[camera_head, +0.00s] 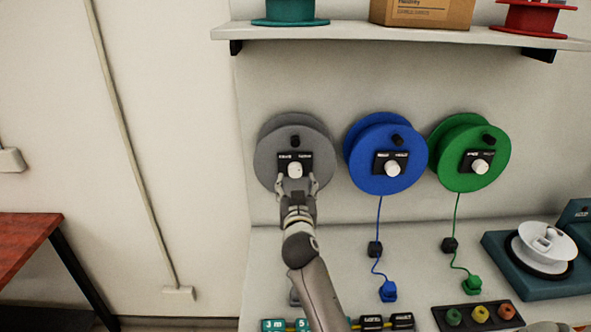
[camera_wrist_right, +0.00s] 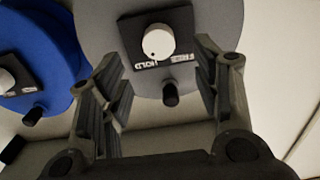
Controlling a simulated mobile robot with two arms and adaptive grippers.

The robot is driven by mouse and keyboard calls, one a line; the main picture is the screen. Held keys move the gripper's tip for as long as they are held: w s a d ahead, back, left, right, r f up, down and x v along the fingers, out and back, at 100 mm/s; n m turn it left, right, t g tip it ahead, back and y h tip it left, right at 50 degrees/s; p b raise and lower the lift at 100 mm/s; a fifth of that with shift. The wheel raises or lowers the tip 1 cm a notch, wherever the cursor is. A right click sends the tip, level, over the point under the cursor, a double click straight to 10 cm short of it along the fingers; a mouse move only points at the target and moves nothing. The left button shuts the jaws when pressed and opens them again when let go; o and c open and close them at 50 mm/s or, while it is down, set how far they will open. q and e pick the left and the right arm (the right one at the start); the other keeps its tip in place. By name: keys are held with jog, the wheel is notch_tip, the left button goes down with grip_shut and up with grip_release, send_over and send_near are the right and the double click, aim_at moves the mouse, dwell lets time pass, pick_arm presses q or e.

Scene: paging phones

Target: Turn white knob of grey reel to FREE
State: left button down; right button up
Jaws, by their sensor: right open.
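The grey reel (camera_head: 268,150) is mounted on the wall panel, leftmost of three reels. Its white knob (camera_head: 295,170) sits on a black label plate (camera_head: 305,159). In the wrist view the white knob (camera_wrist_right: 158,40) has a small dark dot on its edge near the lettering, which reads upside down as FREE on the right and HOLD on the left. My right gripper (camera_head: 297,181) is open just below the knob, a finger to each side. In the wrist view its fingers (camera_wrist_right: 158,65) are apart, with no visible contact with the knob. My left gripper is not in view.
A blue reel (camera_head: 365,171) and a green reel (camera_head: 452,172) hang to the right, with cords down to the counter. A black peg (camera_wrist_right: 170,94) juts from the grey reel. A shelf (camera_head: 350,36) runs above. Coloured buttons (camera_head: 480,314) stand at the front right.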

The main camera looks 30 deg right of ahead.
aim_at(295, 172)
jog(key=p+x, duration=0.1)
jog(key=x, duration=0.6)
jog(key=c, duration=1)
jog(key=shift+f, duration=0.1)
